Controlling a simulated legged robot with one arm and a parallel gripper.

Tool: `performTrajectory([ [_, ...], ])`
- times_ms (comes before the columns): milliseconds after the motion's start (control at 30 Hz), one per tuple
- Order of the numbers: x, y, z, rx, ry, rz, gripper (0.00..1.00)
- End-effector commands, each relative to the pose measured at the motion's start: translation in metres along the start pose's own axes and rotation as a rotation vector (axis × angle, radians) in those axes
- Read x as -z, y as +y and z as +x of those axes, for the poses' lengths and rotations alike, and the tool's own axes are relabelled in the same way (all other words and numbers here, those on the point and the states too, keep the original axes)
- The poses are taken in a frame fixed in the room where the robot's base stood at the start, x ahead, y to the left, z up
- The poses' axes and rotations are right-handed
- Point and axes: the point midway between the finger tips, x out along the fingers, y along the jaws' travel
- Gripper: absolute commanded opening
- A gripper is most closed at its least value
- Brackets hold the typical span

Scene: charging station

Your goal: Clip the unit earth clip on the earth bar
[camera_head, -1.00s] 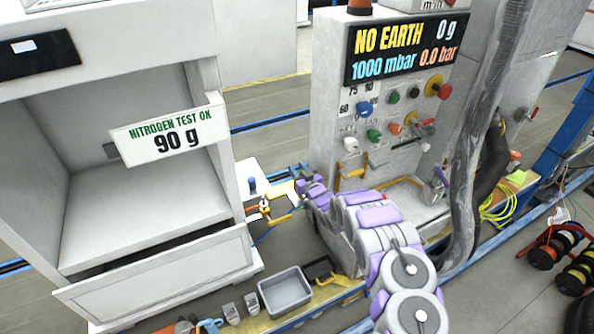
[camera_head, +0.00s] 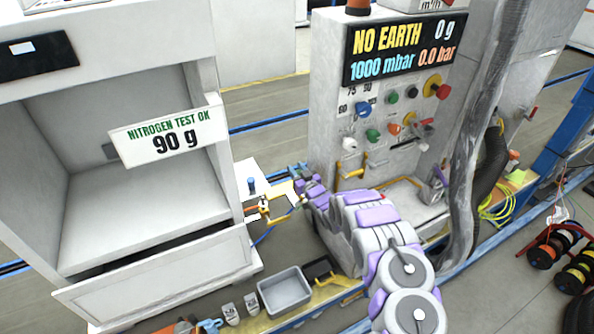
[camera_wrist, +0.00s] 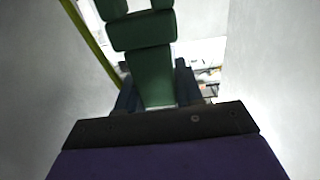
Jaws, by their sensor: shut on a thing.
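My gripper (camera_head: 300,177) is low between the white cabinet and the grey charging station. In the wrist view its dark fingers (camera_wrist: 156,92) are shut on a green clip (camera_wrist: 152,75), which points away from the wrist. A yellow-green strip, maybe the earth lead (camera_wrist: 90,40), runs along the left of the clip. The clip is too small to make out in the head view. The station display (camera_head: 403,50) reads "NO EARTH", 0 g, 1000 mbar and 0.0 bar. I cannot tell which part is the earth bar, and no contact with a bar shows.
The white cabinet (camera_head: 140,215) with a "NITROGEN TEST OK 90 g" sign (camera_head: 167,137) stands left. The grey station (camera_head: 330,100) with knobs and yellow pipes is behind my arm. A grey tray (camera_head: 285,290) lies in front. A thick grey hose (camera_head: 482,130) hangs at the right.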

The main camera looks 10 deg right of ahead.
Motion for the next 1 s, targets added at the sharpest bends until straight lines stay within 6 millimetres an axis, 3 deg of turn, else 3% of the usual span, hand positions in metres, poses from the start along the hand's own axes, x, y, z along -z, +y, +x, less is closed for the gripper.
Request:
performTrajectory([
  [1000,-0.021,0.000,0.000,0.000,0.000,0.001,0.04],
])
